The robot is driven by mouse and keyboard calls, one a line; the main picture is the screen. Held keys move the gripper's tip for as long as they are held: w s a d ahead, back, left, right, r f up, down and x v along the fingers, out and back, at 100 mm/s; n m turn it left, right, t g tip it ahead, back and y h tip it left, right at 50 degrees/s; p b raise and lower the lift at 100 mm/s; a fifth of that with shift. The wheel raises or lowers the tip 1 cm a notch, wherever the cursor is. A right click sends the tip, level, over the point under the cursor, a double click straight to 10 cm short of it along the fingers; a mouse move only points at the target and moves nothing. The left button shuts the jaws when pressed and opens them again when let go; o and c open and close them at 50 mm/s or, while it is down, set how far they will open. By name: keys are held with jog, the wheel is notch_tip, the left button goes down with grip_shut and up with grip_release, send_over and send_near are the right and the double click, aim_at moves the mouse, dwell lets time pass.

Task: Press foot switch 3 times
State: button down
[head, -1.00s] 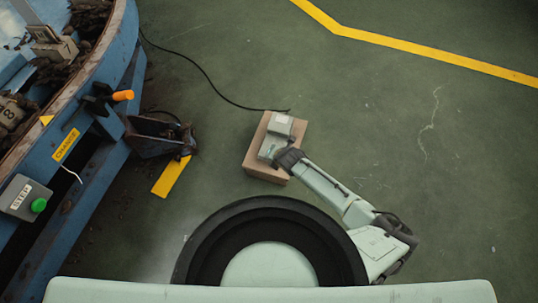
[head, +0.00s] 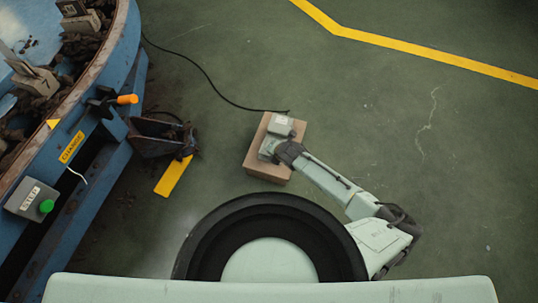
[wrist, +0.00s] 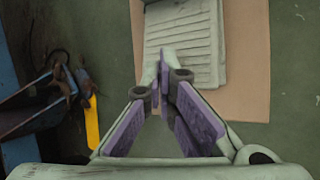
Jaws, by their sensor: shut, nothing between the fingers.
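The foot switch (head: 283,124) is a pale grey-green pedal on a brown cardboard box (head: 258,165) on the floor. In the wrist view its ribbed plate (wrist: 185,48) fills the upper middle, on the tan box top (wrist: 248,75). My gripper (head: 268,149) is over the box, at the near side of the switch. In the wrist view my gripper (wrist: 166,68) is shut and empty. Its tips overlap the near part of the ribbed plate. I cannot tell whether they touch it.
A curved blue machine (head: 138,40) stands on the left, with a grey button box (head: 30,199), green button and orange-tipped lever (head: 126,99). A dark bracket (head: 158,138) sticks out from it. A black cable (head: 205,74) runs to the box. Floor on the right is clear.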

jog(key=shift+r, duration=0.1)
jog(key=shift+w+d+r+p, duration=0.1)
jog(key=shift+w+r+p, duration=0.15)
jog(key=shift+r+p, duration=0.85)
jog(key=shift+w+d+r+p, duration=0.1)
jog(key=shift+w+r+p, duration=0.1)
jog(key=shift+r+p, duration=0.85)
jog(key=shift+r, duration=0.25)
